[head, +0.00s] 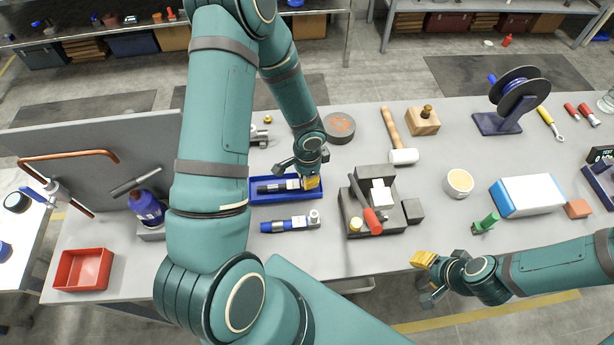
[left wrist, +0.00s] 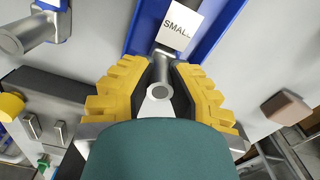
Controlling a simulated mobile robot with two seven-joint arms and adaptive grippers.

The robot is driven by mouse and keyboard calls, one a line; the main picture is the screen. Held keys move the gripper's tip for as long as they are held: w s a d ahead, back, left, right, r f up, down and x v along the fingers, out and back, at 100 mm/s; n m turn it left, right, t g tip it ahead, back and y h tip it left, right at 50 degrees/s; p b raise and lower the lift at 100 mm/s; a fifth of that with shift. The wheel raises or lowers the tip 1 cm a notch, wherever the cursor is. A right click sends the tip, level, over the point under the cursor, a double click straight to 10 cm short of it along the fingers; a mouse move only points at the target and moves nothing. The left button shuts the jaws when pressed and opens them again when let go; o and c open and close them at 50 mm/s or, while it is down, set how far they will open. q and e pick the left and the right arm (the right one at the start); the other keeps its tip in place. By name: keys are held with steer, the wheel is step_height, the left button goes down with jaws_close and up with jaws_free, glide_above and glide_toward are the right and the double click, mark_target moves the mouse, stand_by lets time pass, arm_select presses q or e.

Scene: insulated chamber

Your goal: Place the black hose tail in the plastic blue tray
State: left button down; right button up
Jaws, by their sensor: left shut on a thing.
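The black hose tail (head: 270,188) lies lengthwise inside the plastic blue tray (head: 272,201), its dark end to the left and a white label near its right part. My left gripper (head: 311,183) is at the tray's right end, its yellow fingers shut on the hose tail's silver end. In the left wrist view the fingers close on both sides of this silver end (left wrist: 160,90), beside a label reading SMALL; the tray (left wrist: 217,28) lies below. My right gripper (head: 424,260) is off the table's front edge, away from the tray; its opening is unclear.
A blue-ended silver fitting (head: 290,224) lies just in front of the tray. A grey block holder (head: 365,222) with a red-handled tool stands to the right. A mallet (head: 402,155) and dark disc (head: 339,126) lie behind. A red bin (head: 84,269) is at far left.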

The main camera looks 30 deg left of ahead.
arm_select(q)
steer(key=c, duration=1)
jaws_free()
steer(key=shift+f, duration=0.1)
steer(key=shift+r+p, duration=0.3)
step_height(320, 180, up, 10)
steer(key=shift+w+r+p, duration=0.1)
steer(key=shift+r+p, duration=0.1)
steer(key=shift+p, duration=0.55)
steer(key=shift+d+r, duration=0.1)
steer(key=shift+r, duration=0.55)
